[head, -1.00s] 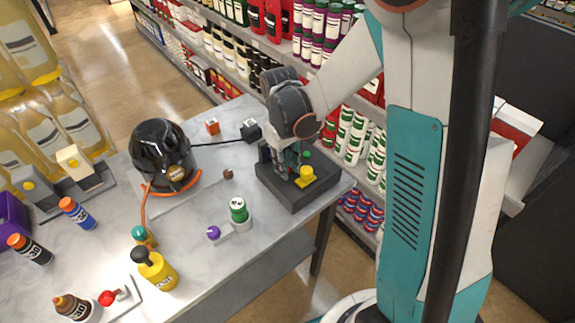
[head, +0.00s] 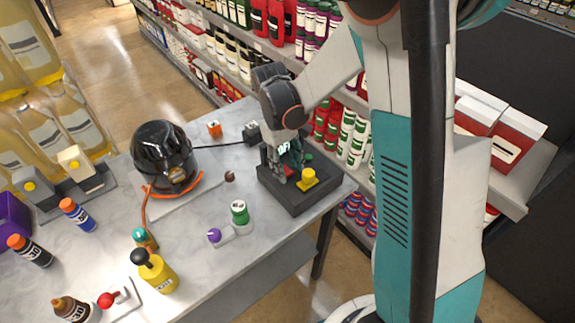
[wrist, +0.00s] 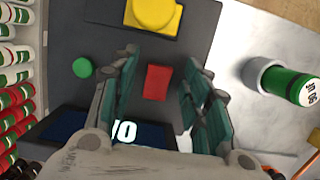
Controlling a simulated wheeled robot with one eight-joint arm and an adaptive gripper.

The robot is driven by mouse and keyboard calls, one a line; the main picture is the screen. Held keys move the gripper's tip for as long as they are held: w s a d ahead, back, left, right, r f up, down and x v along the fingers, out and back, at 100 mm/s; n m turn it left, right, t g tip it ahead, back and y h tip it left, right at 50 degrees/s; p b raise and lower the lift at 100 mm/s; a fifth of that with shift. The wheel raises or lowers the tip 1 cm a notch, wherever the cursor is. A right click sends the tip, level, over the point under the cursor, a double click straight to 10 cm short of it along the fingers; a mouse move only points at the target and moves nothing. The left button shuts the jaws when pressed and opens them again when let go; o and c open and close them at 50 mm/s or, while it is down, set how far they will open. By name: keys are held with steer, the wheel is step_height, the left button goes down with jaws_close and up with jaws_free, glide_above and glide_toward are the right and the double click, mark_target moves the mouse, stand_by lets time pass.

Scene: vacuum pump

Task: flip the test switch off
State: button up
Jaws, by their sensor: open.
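A dark control box (head: 298,204) sits on the table's right corner, with a red switch-like piece (wrist: 157,82), a green button (wrist: 83,67), a yellow knob (wrist: 153,12) and a lit display (wrist: 60,124) on top. No label confirms which is the test switch. My gripper (wrist: 160,62) is open, its teal fingers on either side of the red piece with gaps between. In the head view my gripper (head: 290,170) points down over the box and partly hides the red piece. The wrist hides part of the display; the switch's position cannot be told.
A green-and-white can (head: 239,212) stands left of the box. A black domed device (head: 161,155), with a black cable running toward the box, stands further left. Stocked shelves (head: 230,50) rise behind the table.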

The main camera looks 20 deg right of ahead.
steer(key=d+v, duration=0.1)
steer(key=v, duration=1)
steer(key=shift+a+r, duration=0.45)
steer(key=shift+a, duration=0.05)
steer(key=shift+w, duration=0.1)
steer(key=s+r+m+t, duration=0.1)
steer(key=s+r+t, duration=0.2)
steer(key=s+t, duration=0.2)
steer(key=s+r+m+t+y, duration=0.1)
steer(key=s+t, duration=0.4)
steer(key=s, duration=0.7)
steer(key=shift+s+d+r+m, duration=0.25)
steer(key=shift+d+r+m, duration=0.15)
steer(key=shift+r+m, duration=0.45)
